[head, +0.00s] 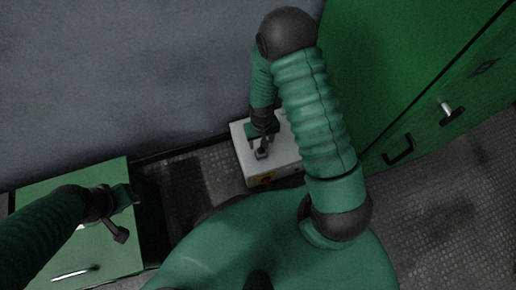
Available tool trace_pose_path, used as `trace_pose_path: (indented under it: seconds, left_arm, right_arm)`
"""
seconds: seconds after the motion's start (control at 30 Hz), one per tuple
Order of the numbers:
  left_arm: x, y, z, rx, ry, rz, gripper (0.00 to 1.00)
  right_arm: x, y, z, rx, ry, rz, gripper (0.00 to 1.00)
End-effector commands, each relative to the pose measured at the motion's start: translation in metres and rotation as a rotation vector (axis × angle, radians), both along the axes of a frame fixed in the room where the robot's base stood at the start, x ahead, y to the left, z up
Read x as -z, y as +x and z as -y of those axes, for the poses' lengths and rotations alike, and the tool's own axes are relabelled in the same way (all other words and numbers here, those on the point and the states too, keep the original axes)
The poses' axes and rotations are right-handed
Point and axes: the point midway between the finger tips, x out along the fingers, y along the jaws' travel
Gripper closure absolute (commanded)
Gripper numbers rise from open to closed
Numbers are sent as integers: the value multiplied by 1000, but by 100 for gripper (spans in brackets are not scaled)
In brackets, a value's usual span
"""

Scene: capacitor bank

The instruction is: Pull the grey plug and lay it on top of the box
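The white box (285,151) stands on the floor near the wall, with an orange patch on its front side. A small grey plug (261,155) shows over the top of the box, at the fingertips of my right gripper (263,146). The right gripper points down and its narrow fingers meet the plug, seemingly closed on it. I cannot tell whether the plug touches the box top. My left gripper (120,228) is far to the left, above a green cabinet, with nothing visible in it. Its finger opening is not clear.
The low green cabinet (50,185) with a bright handle is at the left. A tall green cabinet (420,60) with handles stands at the right, close to the box. A grey wall (120,70) is behind. Textured floor (440,200) is clear at lower right.

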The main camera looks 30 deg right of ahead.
Motion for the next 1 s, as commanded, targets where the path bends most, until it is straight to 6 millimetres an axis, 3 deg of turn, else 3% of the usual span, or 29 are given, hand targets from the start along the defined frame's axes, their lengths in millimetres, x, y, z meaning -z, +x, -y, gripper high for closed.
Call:
trace_pose_path:
  seconds: [0.47,0.87,1.0]
  left_arm:
    - [7,0,0,0,0,0,64]
    - [62,0,0,0,0,0,64]
    - [67,0,0,0,0,0,64]
  right_arm:
    - [8,0,0,1,0,-2,42]
    - [61,0,0,0,0,-2,42]
    - [77,-1,0,1,1,-3,42]
